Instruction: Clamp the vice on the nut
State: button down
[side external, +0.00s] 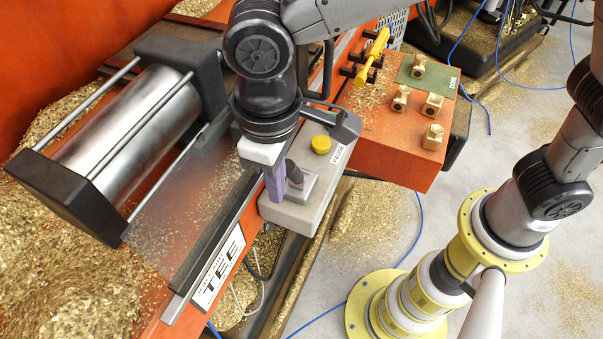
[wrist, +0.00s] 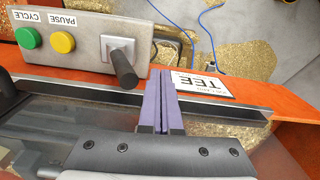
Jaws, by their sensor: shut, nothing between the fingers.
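My gripper (side external: 275,196) is shut and empty; its two purple fingers also show pressed together in the wrist view (wrist: 160,102). They are close beside a lever with a dark handle (wrist: 123,68) on the grey control box (side external: 292,212). In the wrist view the handle is just left of the fingers; I cannot tell whether they touch. Several brass nuts stand on the orange block, one (side external: 419,64) on or at the green DONE mat (side external: 437,77) and others such as this one (side external: 433,137) in front. I cannot make out the vice jaws or a nut in them.
The box has a yellow PAUSE button (side external: 321,144) and a green CYCLE button (wrist: 28,38). A clear guard (side external: 180,225) and silver cylinder (side external: 130,120) lie left of my gripper. A yellow-handled tool (side external: 376,47) rests at the back. Brass chips cover much of the area.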

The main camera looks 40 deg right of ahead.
jog(key=shift+w+d, duration=0.5)
jog(key=shift+d, duration=0.5)
jog(key=shift+w+d, duration=0.5)
jog(key=shift+d, duration=0.55)
jog(key=shift+w+d, duration=0.5)
jog(key=shift+d, duration=0.5)
notch_tip(320, 180, up, 9)
jog(key=a, duration=0.1)
jog(key=shift+s+a, duration=0.2)
jog(key=shift+s, duration=0.1)
